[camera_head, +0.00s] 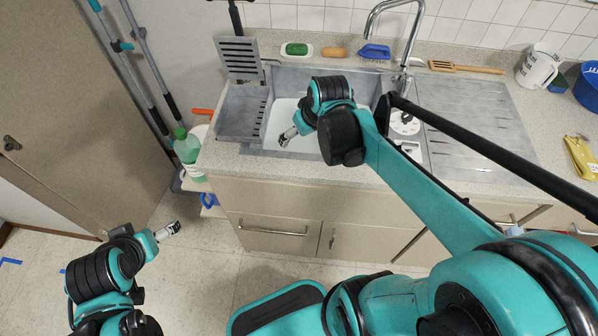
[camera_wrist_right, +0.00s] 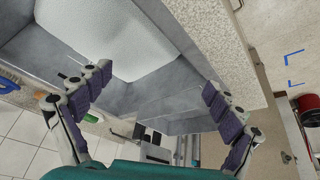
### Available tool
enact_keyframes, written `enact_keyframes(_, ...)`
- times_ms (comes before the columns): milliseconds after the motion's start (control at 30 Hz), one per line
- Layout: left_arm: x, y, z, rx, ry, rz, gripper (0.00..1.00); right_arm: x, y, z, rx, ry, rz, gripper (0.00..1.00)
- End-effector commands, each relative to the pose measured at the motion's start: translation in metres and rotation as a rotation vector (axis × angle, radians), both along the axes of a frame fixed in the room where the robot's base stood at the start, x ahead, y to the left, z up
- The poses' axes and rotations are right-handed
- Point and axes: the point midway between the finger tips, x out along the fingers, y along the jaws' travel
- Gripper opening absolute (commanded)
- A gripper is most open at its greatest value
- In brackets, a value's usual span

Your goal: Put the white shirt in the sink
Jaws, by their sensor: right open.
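The sink basin (camera_head: 318,80) is grey and set into the counter. A white cloth, which looks like the white shirt (camera_head: 283,116), lies inside the basin, partly hidden by my right arm. In the right wrist view the white textured cloth (camera_wrist_right: 115,35) lies between the grey basin walls (camera_wrist_right: 40,55). My right gripper (camera_head: 289,138) is over the front left part of the basin.
A grey dish rack (camera_head: 240,112) stands at the basin's left side. A faucet (camera_head: 405,50) rises behind the basin, with the drainboard (camera_head: 465,115) to the right. A green bottle (camera_head: 187,150) stands left of the counter. A white jug (camera_head: 540,68) is at the back right.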

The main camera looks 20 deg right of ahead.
Motion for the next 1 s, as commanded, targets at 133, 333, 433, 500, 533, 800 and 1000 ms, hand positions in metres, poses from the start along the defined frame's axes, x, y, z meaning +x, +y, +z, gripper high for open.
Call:
enact_keyframes(133, 0.000, 0.000, 0.000, 0.000, 0.000, 0.000, 0.92, -0.052, 0.037, 0.011, 0.015, -0.072, -0.029, 0.93)
enact_keyframes(333, 0.000, 0.000, 0.000, 0.000, 0.000, 0.000, 0.92, -0.099, 0.062, 0.007, 0.047, -0.145, -0.064, 0.93)
enact_keyframes(433, 0.000, 0.000, 0.000, 0.000, 0.000, 0.000, 0.92, -0.109, 0.068, 0.003, 0.058, -0.166, -0.072, 0.93)
enact_keyframes(500, 0.000, 0.000, 0.000, 0.000, 0.000, 0.000, 0.92, -0.113, 0.069, 0.002, 0.061, -0.173, -0.075, 0.93)
enact_keyframes(533, 0.000, 0.000, 0.000, 0.000, 0.000, 0.000, 0.92, -0.114, 0.070, 0.002, 0.062, -0.175, -0.076, 0.93)
enact_keyframes(800, 0.000, 0.000, 0.000, 0.000, 0.000, 0.000, 0.92, -0.114, 0.070, 0.002, 0.064, -0.176, -0.077, 0.93)
enact_keyframes(1000, 0.000, 0.000, 0.000, 0.000, 0.000, 0.000, 0.92, -0.114, 0.070, 0.002, 0.064, -0.176, -0.077, 0.93)
